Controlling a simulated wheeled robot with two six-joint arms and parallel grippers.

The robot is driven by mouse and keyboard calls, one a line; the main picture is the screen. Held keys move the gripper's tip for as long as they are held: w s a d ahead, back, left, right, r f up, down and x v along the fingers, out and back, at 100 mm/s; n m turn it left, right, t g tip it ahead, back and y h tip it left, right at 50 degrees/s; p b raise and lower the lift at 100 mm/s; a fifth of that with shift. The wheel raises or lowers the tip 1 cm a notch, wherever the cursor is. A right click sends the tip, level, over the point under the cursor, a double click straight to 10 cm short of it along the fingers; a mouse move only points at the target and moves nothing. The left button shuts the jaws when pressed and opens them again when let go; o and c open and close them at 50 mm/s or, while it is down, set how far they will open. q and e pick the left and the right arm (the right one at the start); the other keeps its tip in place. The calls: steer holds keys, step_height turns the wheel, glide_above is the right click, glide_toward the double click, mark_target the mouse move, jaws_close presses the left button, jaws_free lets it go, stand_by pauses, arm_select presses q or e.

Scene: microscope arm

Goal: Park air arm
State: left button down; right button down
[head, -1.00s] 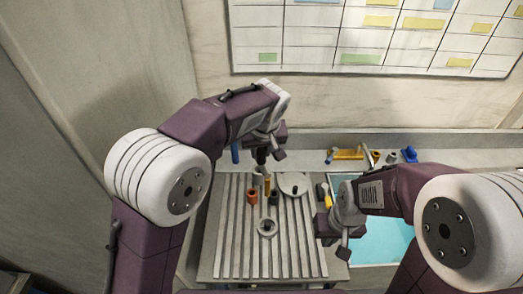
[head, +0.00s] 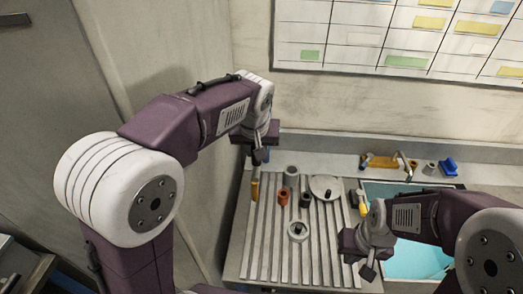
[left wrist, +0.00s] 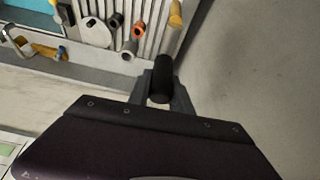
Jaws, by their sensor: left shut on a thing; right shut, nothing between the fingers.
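My left gripper (head: 258,150) is at the back left, above the slatted bench plate (head: 270,262). It is shut on a black cylinder (left wrist: 161,80), seen between the fingers in the left wrist view. A yellow-tan end (head: 254,188) hangs below the gripper in the head view and also shows in the wrist view (left wrist: 176,14); it seems part of the same held piece. I cannot tell which thing is the air arm. My right gripper (head: 362,255) is shut and empty over the plate's right edge.
A blue basin (head: 415,258) lies right. A wall rises close on the left.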

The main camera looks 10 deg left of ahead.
arm_select(q)
steer(key=c, duration=1.2)
jaws_free()
steer(key=shift+f, duration=0.1)
steer(key=shift+o, duration=0.2)
steer(key=shift+a, duration=0.3)
steer(key=v, duration=0.9)
